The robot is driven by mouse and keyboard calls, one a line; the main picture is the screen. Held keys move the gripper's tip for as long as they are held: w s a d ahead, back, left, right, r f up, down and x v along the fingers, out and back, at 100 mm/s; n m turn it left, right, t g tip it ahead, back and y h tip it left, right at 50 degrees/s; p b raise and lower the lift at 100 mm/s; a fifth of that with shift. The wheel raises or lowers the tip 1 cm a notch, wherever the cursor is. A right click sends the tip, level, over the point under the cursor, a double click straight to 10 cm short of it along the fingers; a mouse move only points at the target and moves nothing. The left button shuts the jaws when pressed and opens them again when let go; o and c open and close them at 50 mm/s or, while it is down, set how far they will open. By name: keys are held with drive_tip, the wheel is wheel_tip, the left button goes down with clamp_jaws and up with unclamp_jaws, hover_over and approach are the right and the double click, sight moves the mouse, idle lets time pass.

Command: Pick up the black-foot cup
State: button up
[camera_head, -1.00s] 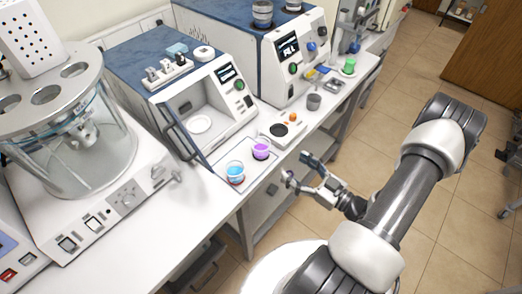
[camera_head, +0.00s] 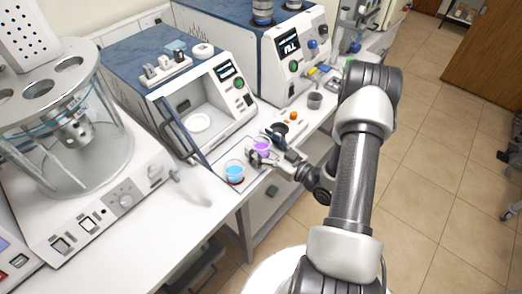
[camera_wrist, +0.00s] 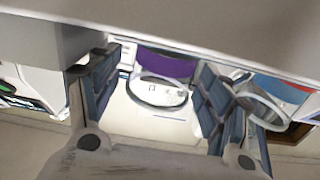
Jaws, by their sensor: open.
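A clear glass cup with purple liquid (camera_head: 262,147) stands on a tray at the bench's front edge. My gripper (camera_head: 264,150) is open at the purple cup. In the wrist view the purple cup (camera_wrist: 165,66) shows between the two blue-grey finger pads, with gaps at its sides. The blue cup (camera_wrist: 272,103) is just outside the right-hand finger there.
A white oven-like machine (camera_head: 215,70) with an open chamber stands behind the cups. A grey cup (camera_head: 314,100) and a small orange item (camera_head: 294,117) are farther right. A glass vessel apparatus (camera_head: 75,150) is at left. The front bench to the left is clear.

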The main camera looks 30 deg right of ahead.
drive_tip(key=shift+c, duration=0.2)
drive_tip(key=c, duration=1.2)
wheel_tip(320, 180, up, 20)
drive_tip(key=p, duration=0.6)
drive_tip(key=shift+w, duration=0.1)
